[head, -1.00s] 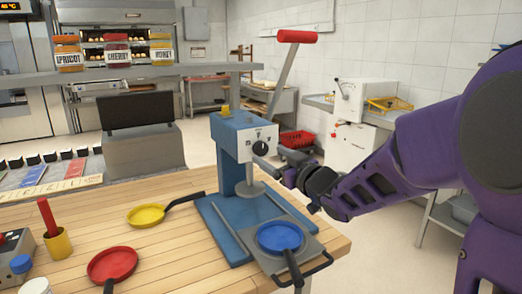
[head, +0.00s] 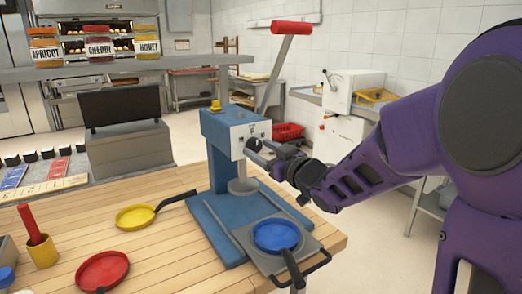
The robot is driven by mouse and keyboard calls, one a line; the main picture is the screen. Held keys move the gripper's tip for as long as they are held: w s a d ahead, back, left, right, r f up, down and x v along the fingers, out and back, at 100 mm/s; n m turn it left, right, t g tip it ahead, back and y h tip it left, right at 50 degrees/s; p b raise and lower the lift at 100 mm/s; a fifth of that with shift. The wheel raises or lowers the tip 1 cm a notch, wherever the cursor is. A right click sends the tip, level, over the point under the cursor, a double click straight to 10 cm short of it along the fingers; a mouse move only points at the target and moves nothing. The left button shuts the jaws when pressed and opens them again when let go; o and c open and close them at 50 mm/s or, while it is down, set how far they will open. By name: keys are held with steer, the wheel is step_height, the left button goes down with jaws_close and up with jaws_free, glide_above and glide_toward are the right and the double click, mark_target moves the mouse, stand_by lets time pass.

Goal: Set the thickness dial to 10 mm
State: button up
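The thickness dial (head: 253,144) is a dark round knob on the white front plate of a blue press (head: 217,130). The markings around it are too small to read. My gripper (head: 262,153) comes in from the right, its fingertips at the dial and partly covering it. I cannot tell whether the fingers touch the dial or how far apart they are.
The press has a long red-handled lever (head: 291,28) rising above it. A blue pan (head: 276,235) sits on the plate at its base. A yellow pan (head: 135,216) and a red pan (head: 103,270) lie on the wooden table (head: 180,250) to the left.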

jaws_close()
steer(key=shift+m, duration=0.3)
steer(key=m+p, duration=0.4)
steer(key=m, duration=0.1)
steer(key=shift+r, duration=0.15)
steer(key=m+p, duration=0.3)
steer(key=m, duration=0.3)
steer(key=shift+a+t, duration=0.15)
steer(key=shift+t, duration=0.15)
steer(key=shift+m, duration=0.5)
steer(key=shift+o, duration=1.6)
jaws_free()
